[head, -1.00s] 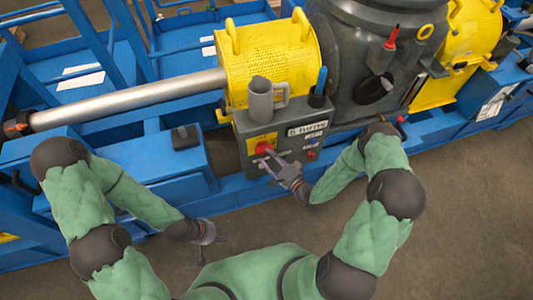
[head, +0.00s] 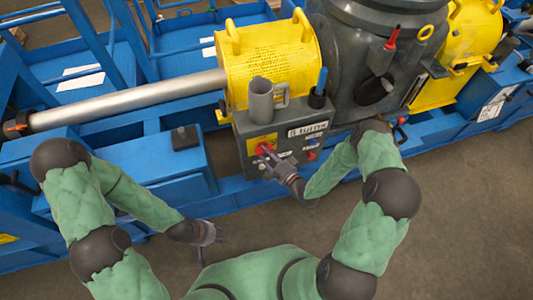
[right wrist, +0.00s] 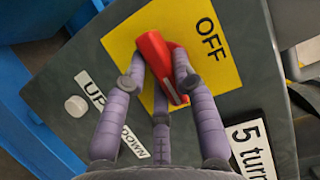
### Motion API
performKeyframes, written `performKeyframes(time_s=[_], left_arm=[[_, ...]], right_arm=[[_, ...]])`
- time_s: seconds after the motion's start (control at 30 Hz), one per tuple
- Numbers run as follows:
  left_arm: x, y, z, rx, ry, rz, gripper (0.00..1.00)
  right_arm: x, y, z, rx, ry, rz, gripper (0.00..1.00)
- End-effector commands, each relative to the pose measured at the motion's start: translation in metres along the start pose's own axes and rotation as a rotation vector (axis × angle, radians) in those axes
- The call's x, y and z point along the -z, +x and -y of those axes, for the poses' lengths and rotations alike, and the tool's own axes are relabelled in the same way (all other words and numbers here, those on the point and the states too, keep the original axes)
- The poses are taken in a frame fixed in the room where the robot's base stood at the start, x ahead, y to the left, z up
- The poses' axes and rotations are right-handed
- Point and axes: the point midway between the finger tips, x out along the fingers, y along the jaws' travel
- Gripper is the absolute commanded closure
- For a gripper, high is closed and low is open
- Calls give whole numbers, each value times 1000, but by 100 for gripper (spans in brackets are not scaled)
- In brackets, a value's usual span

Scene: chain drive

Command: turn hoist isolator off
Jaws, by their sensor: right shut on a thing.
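The hoist isolator is a red handle (head: 262,149) on a yellow plate (head: 256,142) on the front of a grey control box (head: 308,142). In the right wrist view the red handle (right wrist: 153,52) lies slanted across the yellow plate (right wrist: 124,42), beside the word OFF. My right gripper (head: 267,152) is at the handle. In the right wrist view its fingers (right wrist: 160,80) are on both sides of the handle, shut on it. My left gripper (head: 210,234) hangs low over the floor, away from the box; its finger opening is unclear.
A grey mug (head: 261,100) and a dark holder with a blue-handled tool (head: 320,86) stand on the box. A white knob (right wrist: 75,106) is beside an UP/DOWN label (right wrist: 95,92). A yellow guarded cylinder (head: 270,55) is behind. The floor in front is clear.

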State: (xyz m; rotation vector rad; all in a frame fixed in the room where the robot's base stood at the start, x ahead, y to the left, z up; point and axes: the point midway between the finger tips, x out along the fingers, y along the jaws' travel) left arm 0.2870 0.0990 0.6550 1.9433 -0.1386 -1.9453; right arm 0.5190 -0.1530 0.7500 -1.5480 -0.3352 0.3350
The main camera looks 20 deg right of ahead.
Motion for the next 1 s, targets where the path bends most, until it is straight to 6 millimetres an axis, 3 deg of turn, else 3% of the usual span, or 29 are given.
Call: performKeyframes(time_s=[0.37, 1.0], left_arm=[[0, -7, -2, 0, 0, 0, 60], [-1, -28, -10, 0, 0, 0, 60]], right_arm=[[1, -1, 2, -57, -131, -1, 100], [1, -1, 6, -282, -676, 2, 100]])
